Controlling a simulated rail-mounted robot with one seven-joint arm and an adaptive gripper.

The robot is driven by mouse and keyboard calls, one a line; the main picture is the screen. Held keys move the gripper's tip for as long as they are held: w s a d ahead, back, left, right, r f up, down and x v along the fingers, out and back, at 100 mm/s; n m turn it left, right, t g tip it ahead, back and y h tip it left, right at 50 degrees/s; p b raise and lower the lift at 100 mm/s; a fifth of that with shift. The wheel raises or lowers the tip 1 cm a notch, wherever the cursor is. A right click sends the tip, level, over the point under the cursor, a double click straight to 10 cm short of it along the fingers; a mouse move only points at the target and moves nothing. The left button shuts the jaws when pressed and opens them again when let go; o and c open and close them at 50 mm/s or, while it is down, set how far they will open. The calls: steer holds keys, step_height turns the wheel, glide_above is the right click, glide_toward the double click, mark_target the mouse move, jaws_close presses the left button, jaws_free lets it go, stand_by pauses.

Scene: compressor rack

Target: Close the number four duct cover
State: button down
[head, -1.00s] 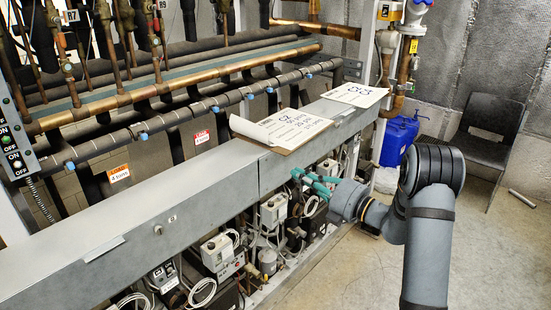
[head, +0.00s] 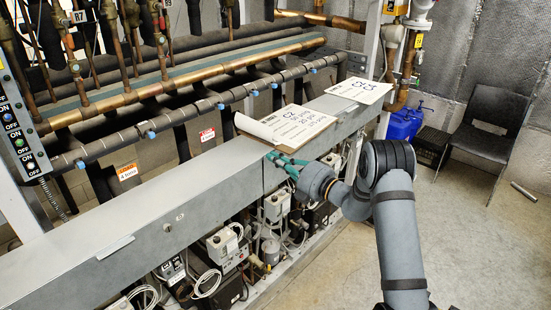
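A long grey metal duct runs diagonally across the head view, with a near cover section (head: 140,215) and a far cover section (head: 325,143) meeting at a seam. No number four can be read on either, and no lid is clearly seen raised. My gripper (head: 272,158), with teal fingers, is at the duct's upper front edge, just right of the seam and below the nearer clipboard. The fingertips look close to or touching the edge; I cannot tell which. The small size hides whether the fingers are apart. Nothing is clearly seen between them.
A nearer clipboard with paper (head: 290,127) and a farther white sheet (head: 359,89) lie on the duct. Pipes (head: 170,75) run behind it. Wiring and compressor parts (head: 225,245) sit below. A blue container (head: 404,124) and a dark chair (head: 483,135) stand right. The floor at right is mostly clear.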

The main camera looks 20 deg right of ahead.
steer(key=shift+r, duration=0.1)
steer(key=shift+w+a+r+g+p, duration=0.2)
steer(key=shift+w+p, duration=0.1)
steer(key=shift+p, duration=0.5)
steer(key=shift+w+a+r+g+p, duration=0.1)
steer(key=shift+w+a+p, duration=0.15)
steer(key=shift+p, duration=0.5)
steer(key=shift+r, duration=0.1)
steer(key=b+v, duration=0.4)
steer(key=v, duration=1)
steer(key=shift+f, duration=0.5)
steer(key=p+x, duration=0.4)
steer(key=x, duration=0.9)
steer(key=shift+w, duration=0.3)
